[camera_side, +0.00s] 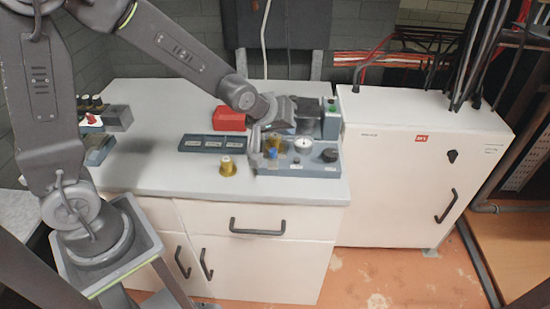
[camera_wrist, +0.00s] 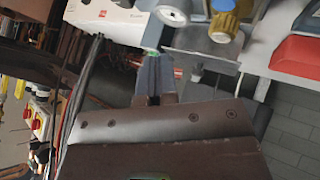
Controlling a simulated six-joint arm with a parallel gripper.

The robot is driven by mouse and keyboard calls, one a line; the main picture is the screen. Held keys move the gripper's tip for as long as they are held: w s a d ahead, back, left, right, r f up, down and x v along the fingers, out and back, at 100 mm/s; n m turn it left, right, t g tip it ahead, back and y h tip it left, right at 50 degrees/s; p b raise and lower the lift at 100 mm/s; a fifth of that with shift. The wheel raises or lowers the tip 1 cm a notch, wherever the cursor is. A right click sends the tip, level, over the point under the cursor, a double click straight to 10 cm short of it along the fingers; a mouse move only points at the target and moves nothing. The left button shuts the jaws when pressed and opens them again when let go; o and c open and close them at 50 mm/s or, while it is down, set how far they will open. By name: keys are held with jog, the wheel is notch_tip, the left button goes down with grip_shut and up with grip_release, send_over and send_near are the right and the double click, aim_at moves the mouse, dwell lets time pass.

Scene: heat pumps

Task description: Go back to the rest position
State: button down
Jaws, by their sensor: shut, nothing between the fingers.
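My gripper (camera_wrist: 153,72) shows in the wrist view with its two fingers together and nothing between them. In the side view my gripper (camera_side: 306,112) is above the back right of the white worktop (camera_side: 150,172), over the grey-blue fixture (camera_side: 318,163). Its fingertips are hard to make out there. The fixture carries a round white gauge (camera_side: 303,145), a blue-topped brass part (camera_side: 271,153) and a dark knob (camera_side: 329,155). The gauge (camera_wrist: 172,10) and brass part (camera_wrist: 224,24) also show in the wrist view, apart from the fingers.
A brass fitting (camera_side: 228,167) stands on the worktop before a dark blue tray (camera_side: 213,144). A red box (camera_side: 229,118) sits behind. A white cabinet (camera_side: 410,170) stands to the right, with dark hoses (camera_side: 480,60) above it. The worktop's front left is clear.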

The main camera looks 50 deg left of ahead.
jog(key=s+a+r+m+g, duration=0.1)
jog(key=s+r+m, duration=0.2)
jog(key=s, duration=0.8)
jog(key=s+r+m+g, duration=0.2)
jog(key=s+r+m, duration=0.2)
jog(key=s+r, duration=0.4)
jog(key=s, duration=0.4)
jog(key=shift+s+a, duration=0.2)
jog(key=shift+a, duration=0.2)
jog(key=w+r+n+g, duration=0.2)
jog(key=w+n+g, duration=0.1)
jog(key=w+n, duration=0.9)
jog(key=w+d+f+n+g, duration=0.1)
jog(key=w+f+n, duration=0.3)
jog(key=w+n, duration=0.3)
jog(key=w+d+f+n+g, duration=0.1)
jog(key=w+f+n, duration=0.3)
jog(key=w+n, duration=0.3)
jog(key=shift+w+d+n+g, duration=0.2)
jog(key=shift+d+n+g, duration=0.1)
jog(key=shift+d+n, duration=0.1)
